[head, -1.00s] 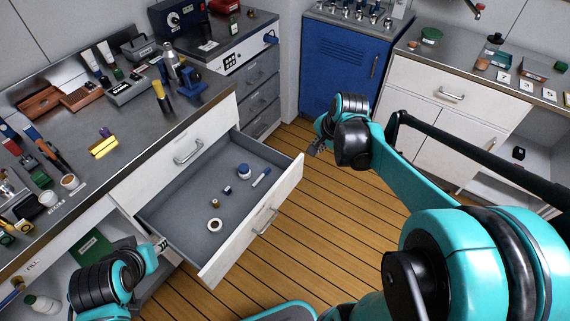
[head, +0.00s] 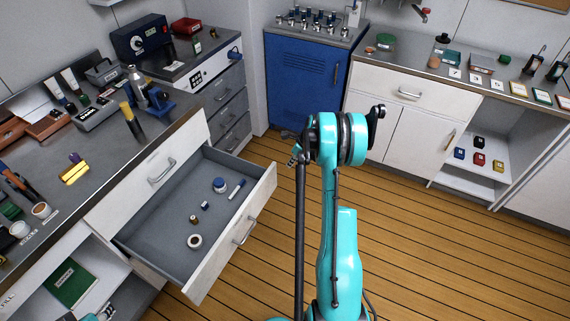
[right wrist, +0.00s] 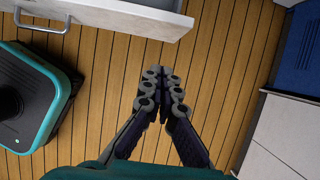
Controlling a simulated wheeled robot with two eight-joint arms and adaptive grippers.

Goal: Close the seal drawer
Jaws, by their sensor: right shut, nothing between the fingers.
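The open drawer (head: 190,222) juts out from the left counter, with a white front and a grey inside. It holds a white ring, a blue-lidded jar (head: 219,185), a pen-like stick and small bits. Its bar handle (head: 245,230) is on the outer face. In the right wrist view the drawer front (right wrist: 130,14) and handle show at the top left. My right gripper (right wrist: 161,74) is shut and empty over the floor, apart from the drawer; in the head view the gripper (head: 293,155) is small beyond the drawer's far corner. Only a bit of my left arm shows at the bottom left.
A second closed drawer with a handle (head: 163,171) sits in the counter above. A blue cabinet (head: 305,80) and white cabinets (head: 400,125) stand at the back. The wooden floor (head: 430,235) to the right is clear.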

